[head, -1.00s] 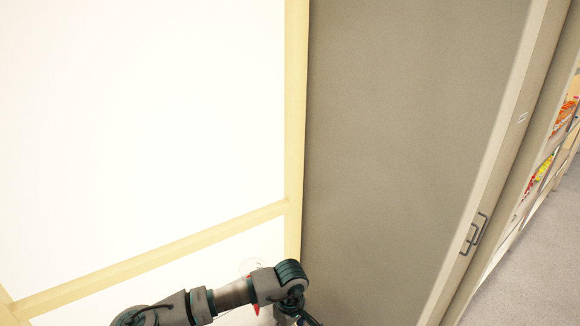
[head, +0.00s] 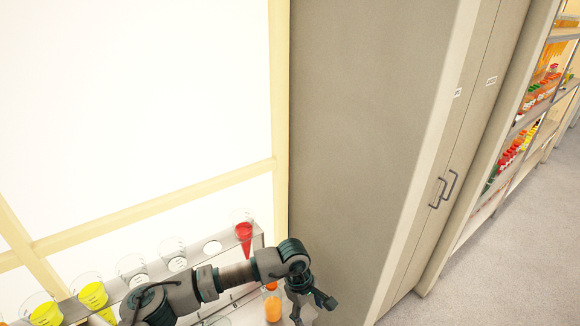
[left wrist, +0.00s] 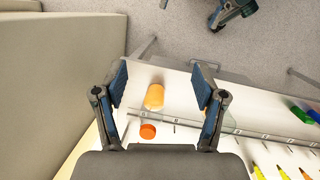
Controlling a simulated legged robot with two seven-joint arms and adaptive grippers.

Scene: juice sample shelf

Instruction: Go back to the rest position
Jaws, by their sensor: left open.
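My left gripper (head: 312,304) is at the bottom centre of the head view, at the right end of the sample rack. In the left wrist view its two fingers (left wrist: 160,88) are spread apart with nothing gripped. An orange bottle (left wrist: 154,96) appears between and beyond the fingers, with an orange round cap-like piece (left wrist: 147,131) nearer the wrist. An orange bottle (head: 272,306) also shows in the head view beside the gripper.
A rack (head: 258,243) holds a red cone (head: 244,236), yellow cones (head: 93,294) and clear ones along a bright, framed panel. A tall grey cabinet (head: 360,130) stands right of the arm. Stocked shelves (head: 530,100) and open floor (head: 500,260) lie farther right.

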